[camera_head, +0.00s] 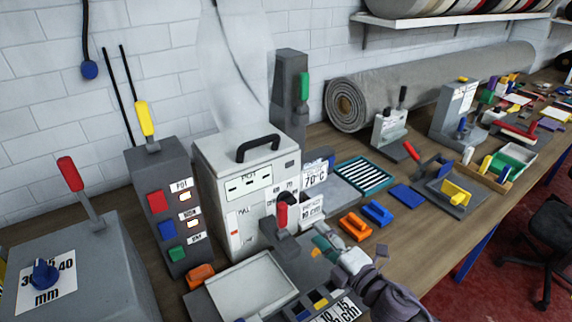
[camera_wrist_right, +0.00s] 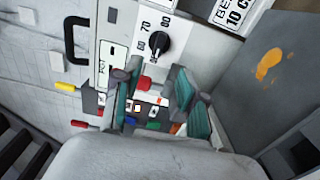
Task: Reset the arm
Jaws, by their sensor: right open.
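My right gripper (camera_head: 328,243) is low in the middle of the head view, reaching in from the bottom right. It is just right of a small lever with a red handle (camera_head: 282,213), in front of the white machine (camera_head: 207,153). In the right wrist view the gripper (camera_wrist_right: 160,92) shows its teal finger pads apart, with nothing between them. Beyond the fingers are the dial (camera_wrist_right: 155,46) and the panel of coloured buttons (camera_wrist_right: 150,112). Whether the gripper touches the lever cannot be told. My left gripper is not in view.
A grey button box (camera_head: 160,205) with a yellow lever stands left of the machine. A pale tray (camera_head: 250,285) lies in front. Orange and blue blocks (camera_head: 376,212) sit to the right. A rolled grey rug (camera_head: 430,85) lies along the wall. Some bare wood shows at the bench front (camera_head: 415,235).

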